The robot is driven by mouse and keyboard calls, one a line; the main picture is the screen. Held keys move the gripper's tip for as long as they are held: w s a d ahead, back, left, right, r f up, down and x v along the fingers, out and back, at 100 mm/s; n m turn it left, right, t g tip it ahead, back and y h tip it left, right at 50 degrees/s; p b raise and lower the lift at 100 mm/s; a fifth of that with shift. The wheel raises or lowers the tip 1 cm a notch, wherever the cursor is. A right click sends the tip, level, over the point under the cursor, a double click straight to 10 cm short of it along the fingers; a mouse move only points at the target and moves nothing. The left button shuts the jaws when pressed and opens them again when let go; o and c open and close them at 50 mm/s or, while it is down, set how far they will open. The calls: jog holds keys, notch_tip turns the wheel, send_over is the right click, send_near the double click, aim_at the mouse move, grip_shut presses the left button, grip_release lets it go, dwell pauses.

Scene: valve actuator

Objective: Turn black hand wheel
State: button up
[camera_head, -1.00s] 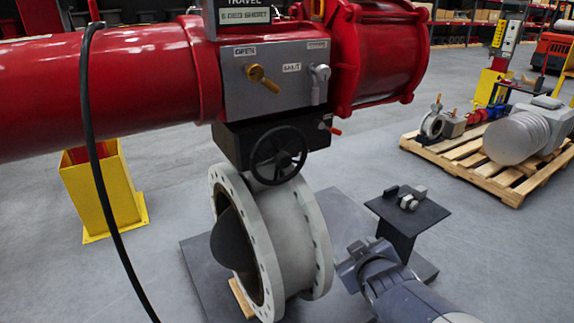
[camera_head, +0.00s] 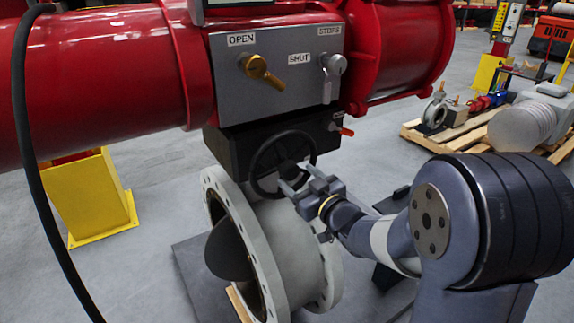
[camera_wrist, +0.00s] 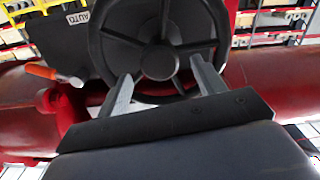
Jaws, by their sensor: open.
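The black hand wheel (camera_head: 281,164) is mounted on the front of a black gearbox (camera_head: 236,148) under the red actuator. In the wrist view the wheel (camera_wrist: 159,60) fills the upper middle, with its hub and spokes visible. My gripper (camera_head: 291,177) is open at the wheel's lower right in the head view. In the wrist view its two fingers (camera_wrist: 162,90) are apart and point at the wheel's lower rim. The rim's lower part shows between and behind the fingers. I cannot tell whether the fingers touch the wheel.
A red-handled lever (camera_head: 341,129) sits right of the wheel; its orange handle (camera_wrist: 40,72) shows left in the wrist view. The grey flanged valve (camera_head: 262,235) stands below. Brass (camera_head: 262,72) and grey (camera_head: 332,68) knobs are above. A black cable (camera_head: 25,180) hangs at left.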

aim_at(293, 173)
jog(key=p+x, duration=0.1)
jog(key=x, duration=0.5)
jog(key=c, duration=1.4)
jog(key=shift+f+b, duration=0.1)
jog(key=shift+b, duration=0.25)
